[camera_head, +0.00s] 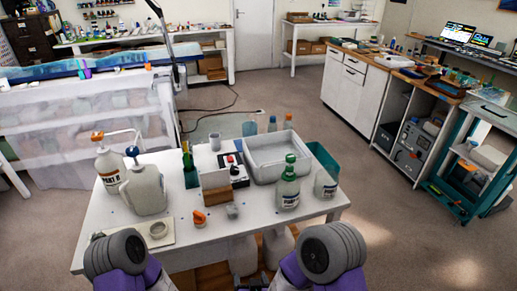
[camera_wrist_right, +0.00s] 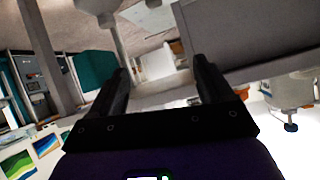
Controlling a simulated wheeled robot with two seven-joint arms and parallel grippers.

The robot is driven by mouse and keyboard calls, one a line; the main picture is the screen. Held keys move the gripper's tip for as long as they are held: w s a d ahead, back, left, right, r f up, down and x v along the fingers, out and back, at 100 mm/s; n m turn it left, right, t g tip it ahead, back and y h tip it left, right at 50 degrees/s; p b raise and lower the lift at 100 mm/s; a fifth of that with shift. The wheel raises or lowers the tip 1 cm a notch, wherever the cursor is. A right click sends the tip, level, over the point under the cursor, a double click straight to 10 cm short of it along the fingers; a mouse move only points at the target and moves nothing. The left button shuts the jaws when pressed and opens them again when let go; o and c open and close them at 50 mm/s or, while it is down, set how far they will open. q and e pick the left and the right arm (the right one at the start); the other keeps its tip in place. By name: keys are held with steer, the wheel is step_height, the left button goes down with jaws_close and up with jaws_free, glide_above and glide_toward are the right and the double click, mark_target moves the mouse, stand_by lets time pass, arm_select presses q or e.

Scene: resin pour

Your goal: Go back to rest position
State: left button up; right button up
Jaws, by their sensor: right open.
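My right gripper (camera_wrist_right: 160,68) shows in the right wrist view with its two dark fingers apart and nothing between them. In the head view, my arms show only as purple and grey parts at the bottom edge, and no left fingers are visible. The white worktable (camera_head: 120,222) stands just in front of me. On it are two white pump bottles (camera_head: 146,188), a white tray (camera_head: 278,155), a green-capped bottle (camera_head: 287,188), a white jar (camera_head: 325,184) and an orange item (camera_head: 199,218). Everything named on the table is apart from my visible arm parts.
White jugs (camera_head: 242,256) stand under the table. A covered shelf unit (camera_head: 85,125) stands at the left. A white cabinet (camera_head: 345,85) and a teal cart (camera_head: 470,160) are at the right. A cable lies on the open floor (camera_head: 225,105) behind the table.

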steer(key=s+d+f+m+g+y+p, duration=0.1)
steer(key=s+d+f+g+p, duration=0.1)
steer(key=s+d+f+g, duration=0.3)
steer(key=s+d+f+m+g+y+p, duration=0.1)
steer(key=s+d+f+g, duration=0.4)
steer(key=s, duration=0.5)
steer(key=shift+s+d+m+g+p, duration=0.35)
steer(key=shift+d+g+p, duration=0.3)
steer(key=shift+d, duration=0.5)
